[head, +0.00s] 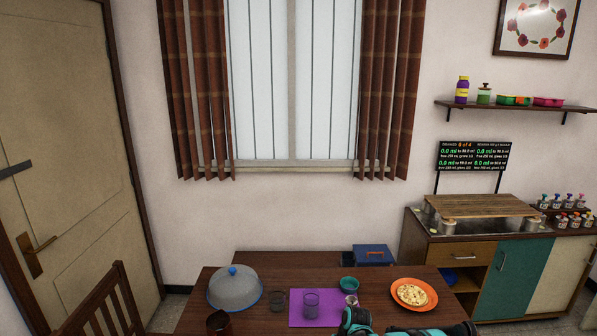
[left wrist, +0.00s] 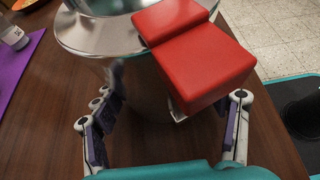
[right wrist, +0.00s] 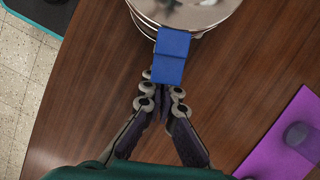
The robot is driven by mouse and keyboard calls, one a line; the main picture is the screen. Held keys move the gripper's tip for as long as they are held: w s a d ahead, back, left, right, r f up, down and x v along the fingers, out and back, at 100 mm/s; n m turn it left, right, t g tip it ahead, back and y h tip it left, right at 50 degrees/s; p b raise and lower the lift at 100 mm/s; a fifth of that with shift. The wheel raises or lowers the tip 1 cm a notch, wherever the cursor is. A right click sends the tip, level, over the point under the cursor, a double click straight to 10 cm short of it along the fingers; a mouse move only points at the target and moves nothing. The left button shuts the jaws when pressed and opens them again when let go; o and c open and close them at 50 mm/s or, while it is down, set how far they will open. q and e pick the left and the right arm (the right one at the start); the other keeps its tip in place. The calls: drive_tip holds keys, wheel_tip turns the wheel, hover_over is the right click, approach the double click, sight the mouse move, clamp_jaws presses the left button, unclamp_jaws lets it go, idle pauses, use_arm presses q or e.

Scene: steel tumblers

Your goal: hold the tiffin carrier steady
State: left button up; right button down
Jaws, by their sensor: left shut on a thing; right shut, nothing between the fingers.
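The steel tiffin carrier (left wrist: 88,36) stands on the brown table in the left wrist view, with a red latch (left wrist: 198,62) on its near side. My left gripper (left wrist: 168,125) has its fingers on both sides of the carrier below the rim and is shut on it; the latch hides part of the contact. In the right wrist view the carrier's stacked rims (right wrist: 143,22) show at the top, with a blue latch (right wrist: 172,58) towards me. My right gripper (right wrist: 163,100) is shut and empty, its fingertips just by the latch's lower end. The head view does not show the carrier.
A purple mat (head: 316,318) with a glass tumbler (head: 311,303) lies on the table (head: 290,262). Bare wood surrounds my right gripper.

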use_arm(q)
drive_tip(key=shift+w+a, duration=0.1)
use_arm(e)
drive_tip(key=shift+d+r, duration=0.1)
drive_tip(key=shift+d, duration=0.1)
drive_tip(key=shift+w+d+r, duration=0.1)
drive_tip(key=shift+r, duration=0.1)
drive_tip(key=d+v, duration=0.1)
drive_tip(key=v, duration=0.8)
drive_tip(key=shift+w, duration=0.25)
drive_tip(key=shift+d, duration=0.1)
use_arm(q)
drive_tip(key=o, duration=1.5)
drive_tip(key=shift+a, duration=0.1)
